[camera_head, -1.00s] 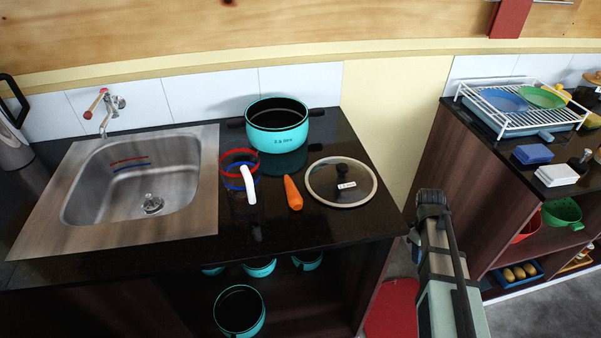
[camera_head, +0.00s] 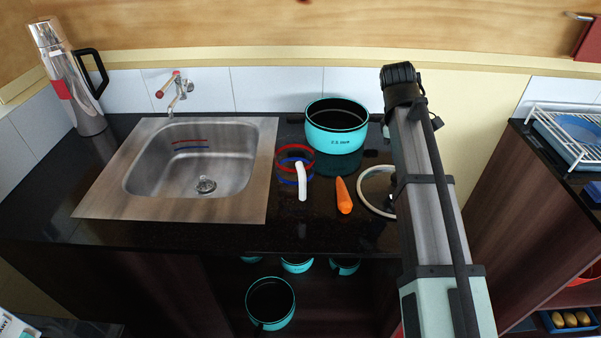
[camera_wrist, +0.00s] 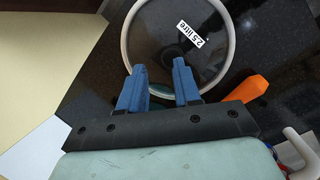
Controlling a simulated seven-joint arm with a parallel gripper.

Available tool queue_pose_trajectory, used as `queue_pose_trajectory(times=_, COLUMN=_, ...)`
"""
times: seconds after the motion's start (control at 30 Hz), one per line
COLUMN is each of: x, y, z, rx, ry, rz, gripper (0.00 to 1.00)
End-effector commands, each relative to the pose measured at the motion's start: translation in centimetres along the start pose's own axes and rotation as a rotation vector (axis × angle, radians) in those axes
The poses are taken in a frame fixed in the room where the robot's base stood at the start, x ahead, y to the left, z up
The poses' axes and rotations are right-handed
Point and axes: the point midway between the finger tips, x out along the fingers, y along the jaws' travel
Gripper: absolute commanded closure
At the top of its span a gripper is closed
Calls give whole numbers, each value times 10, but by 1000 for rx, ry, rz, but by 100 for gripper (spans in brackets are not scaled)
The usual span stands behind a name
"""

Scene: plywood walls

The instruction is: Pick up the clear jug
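The clear jug (camera_head: 301,182) stands on the dark counter right of the sink. Its see-through body shows mainly by red and blue bands and a white handle facing the front. In the wrist view, part of the jug (camera_wrist: 302,148) shows at the lower right edge. My gripper (camera_wrist: 160,68) is open and empty, its two blue fingers apart over the glass lid (camera_wrist: 165,25). The jug lies off to the right of the fingers in that view. My arm partly covers the lid in the head view, where the gripper itself is not seen.
An orange carrot (camera_head: 344,196) lies right of the jug. A turquoise pot (camera_head: 337,138) stands behind it. The sink (camera_head: 255,195) is to the left, with a tall metal flask (camera_head: 75,85) at far left. More pots (camera_head: 270,305) sit below the counter.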

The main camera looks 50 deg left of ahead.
Motion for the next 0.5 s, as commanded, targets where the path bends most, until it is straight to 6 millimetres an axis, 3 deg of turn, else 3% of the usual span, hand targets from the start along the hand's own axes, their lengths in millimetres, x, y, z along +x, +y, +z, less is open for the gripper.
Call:
queue_pose_trajectory(times=0.03, x=-18, y=-12, z=-24, rx=-43, ry=26, rz=0, gripper=67)
queue_pose_trajectory(times=0.1, x=-38, y=-30, z=-50, rx=-96, ry=60, rz=-4, gripper=67)
queue_pose_trajectory(times=0.3, x=-98, y=-89, z=-119, rx=-253, ry=153, rz=-20, gripper=67)
queue_pose_trajectory(times=0.5, x=-146, y=-145, z=-164, rx=-386, ry=221, rz=-37, gripper=67)
